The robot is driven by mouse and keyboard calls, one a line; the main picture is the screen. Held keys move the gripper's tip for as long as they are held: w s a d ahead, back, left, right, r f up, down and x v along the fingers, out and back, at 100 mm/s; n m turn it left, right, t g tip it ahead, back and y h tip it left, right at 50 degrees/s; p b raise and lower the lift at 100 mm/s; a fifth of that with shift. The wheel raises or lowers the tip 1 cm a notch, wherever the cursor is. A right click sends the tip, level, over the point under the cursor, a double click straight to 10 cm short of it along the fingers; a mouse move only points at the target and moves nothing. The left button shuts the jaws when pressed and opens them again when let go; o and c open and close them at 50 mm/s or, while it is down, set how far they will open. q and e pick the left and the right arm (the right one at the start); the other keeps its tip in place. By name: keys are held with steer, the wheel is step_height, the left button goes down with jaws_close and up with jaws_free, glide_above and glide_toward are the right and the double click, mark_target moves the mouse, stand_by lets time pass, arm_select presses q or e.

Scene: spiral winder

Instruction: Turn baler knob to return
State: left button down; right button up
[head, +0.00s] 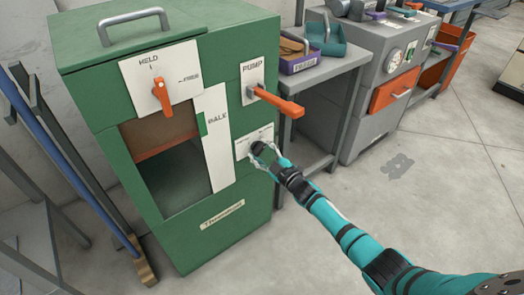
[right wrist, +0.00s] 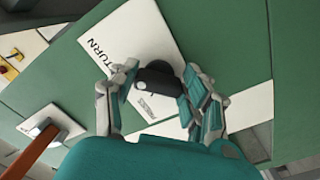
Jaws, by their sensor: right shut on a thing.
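The green baler (head: 110,110) stands at the left of the head view. Its black knob (right wrist: 157,74) sits on a white plate (right wrist: 128,30) whose visible lettering reads "TURN", with smaller print below. In the head view this plate (head: 241,147) is on the lower right of the baler front. My right gripper (head: 266,154) is at the plate. In the right wrist view its fingers (right wrist: 155,82) are shut on the knob from both sides. The fingers hide part of the knob, and I cannot tell its exact pointing. My left gripper is not in view.
An orange lever (head: 275,102) marked "PUMP" juts out just above my right gripper. An orange "HELD" handle (head: 162,96) is at the upper left, above an open bay (head: 180,175). A grey bench (head: 340,65) stands to the right.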

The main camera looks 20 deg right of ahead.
steer(key=shift+f, duration=0.1)
steer(key=o, duration=1.2)
steer(key=shift+c, duration=0.2)
steer(key=shift+s+d, duration=0.1)
steer(key=v, duration=1.1)
steer(key=shift+s, duration=0.4)
steer(key=shift+d, duration=0.1)
